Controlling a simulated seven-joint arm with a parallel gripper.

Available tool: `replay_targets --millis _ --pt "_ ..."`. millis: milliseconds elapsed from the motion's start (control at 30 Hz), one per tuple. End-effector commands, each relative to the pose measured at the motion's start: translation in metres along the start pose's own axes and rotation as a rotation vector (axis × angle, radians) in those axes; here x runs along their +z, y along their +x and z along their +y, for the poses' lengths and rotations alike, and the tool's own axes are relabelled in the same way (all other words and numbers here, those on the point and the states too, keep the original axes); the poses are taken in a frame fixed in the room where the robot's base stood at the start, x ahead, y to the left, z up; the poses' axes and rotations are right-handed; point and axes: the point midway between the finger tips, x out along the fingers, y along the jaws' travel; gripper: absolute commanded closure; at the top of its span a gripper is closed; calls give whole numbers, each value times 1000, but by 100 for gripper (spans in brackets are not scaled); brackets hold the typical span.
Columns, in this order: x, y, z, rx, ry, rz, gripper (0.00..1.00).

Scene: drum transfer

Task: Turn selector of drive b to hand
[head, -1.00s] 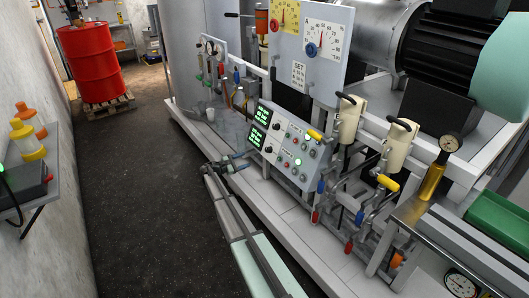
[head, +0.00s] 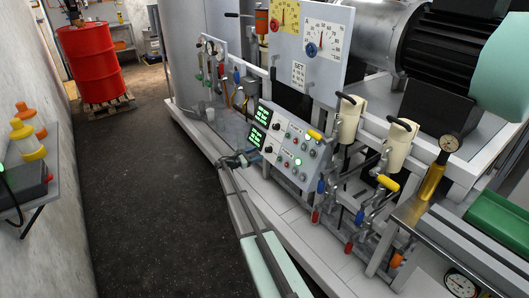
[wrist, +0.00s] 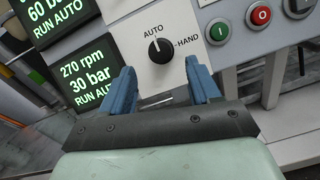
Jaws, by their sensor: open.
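The selector (wrist: 160,50) is a round black knob on a pale panel plate in the wrist view. Its white mark points up toward AUTO; HAND is printed to its right. My gripper (wrist: 160,66) is open, with one blue finger to each side below the knob. The knob shows just beyond the fingertips, centred between them; I cannot tell whether they touch anything. In the head view my gripper (head: 252,157) is at the left edge of the control panel (head: 290,146), by its lower row. The lower display (wrist: 88,82) reads 270 rpm, 30 bar, RUN AUTO.
A green button (wrist: 219,31) and a red button (wrist: 261,15) sit right of the selector. An upper display (wrist: 50,18) also reads RUN AUTO. Valves with a yellow handle (head: 388,183) and pipes stand right of the panel. The dark floor (head: 150,200) at left is clear.

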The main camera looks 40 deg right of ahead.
Motion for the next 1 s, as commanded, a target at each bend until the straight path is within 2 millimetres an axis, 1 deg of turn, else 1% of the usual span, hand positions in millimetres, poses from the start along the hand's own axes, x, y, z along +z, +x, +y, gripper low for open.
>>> replay_targets --millis 33,133,300,400,567,833,1000 --pt "0 10 0 -1 0 -1 38" --pt "0 26 0 -1 1 0 38" --pt "0 46 0 -1 1 0 38" --pt "0 54 0 0 1 1 38" --pt "0 59 0 0 1 1 38" --pt "0 59 0 0 1 1 38" --pt "0 59 0 0 1 1 55"
